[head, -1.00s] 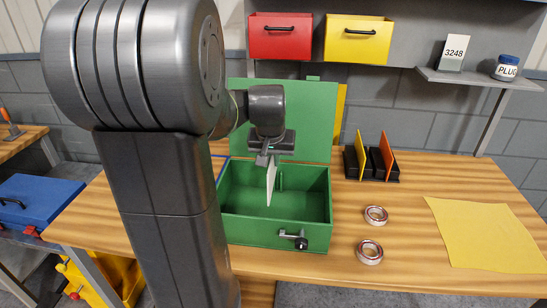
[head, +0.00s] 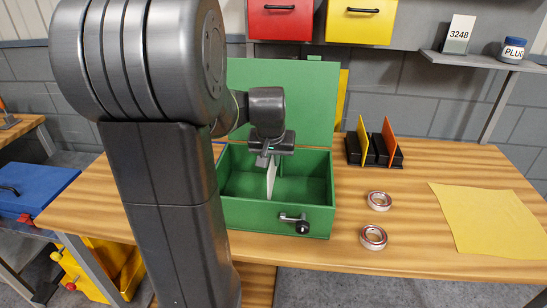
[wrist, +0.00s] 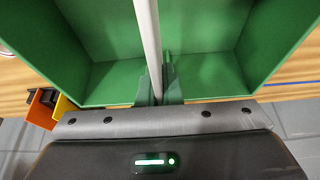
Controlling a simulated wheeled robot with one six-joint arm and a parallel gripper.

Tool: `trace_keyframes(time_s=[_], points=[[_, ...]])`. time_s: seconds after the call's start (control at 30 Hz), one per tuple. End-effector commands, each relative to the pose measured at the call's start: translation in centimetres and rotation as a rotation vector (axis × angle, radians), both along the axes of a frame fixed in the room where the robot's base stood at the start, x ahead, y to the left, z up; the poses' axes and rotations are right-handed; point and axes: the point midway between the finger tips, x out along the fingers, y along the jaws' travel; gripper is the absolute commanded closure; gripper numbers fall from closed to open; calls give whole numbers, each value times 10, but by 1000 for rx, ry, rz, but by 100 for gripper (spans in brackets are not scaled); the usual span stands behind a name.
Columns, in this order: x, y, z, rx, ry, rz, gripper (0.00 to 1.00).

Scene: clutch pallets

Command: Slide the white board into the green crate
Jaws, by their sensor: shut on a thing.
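The white board (head: 271,177) hangs upright, edge-on, below my gripper (head: 268,156) in the head view. My gripper is shut on the board's top edge. The green crate (head: 262,218) stands on the bench with its lid raised at the back. The board's lower part is within the crate's opening, between its side walls. In the wrist view the board (wrist: 150,45) runs up from between the fingers (wrist: 158,88), with the green crate's interior (wrist: 215,70) on both sides. I cannot tell whether the board's bottom touches the crate floor.
A black rack (head: 376,155) with a yellow and an orange board stands right of the crate. Two metal rings (head: 379,201) and a yellow cloth (head: 487,220) lie farther right. A red bin (head: 281,20) and a yellow bin (head: 360,20) hang above.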

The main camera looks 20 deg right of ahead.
Motion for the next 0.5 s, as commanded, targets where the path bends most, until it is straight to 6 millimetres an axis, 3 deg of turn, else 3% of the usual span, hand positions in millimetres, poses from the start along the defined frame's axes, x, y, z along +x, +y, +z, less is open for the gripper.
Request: trace_keyframes(time_s=[0.5], points=[[0,0,-34,-1,-1,0,100]])
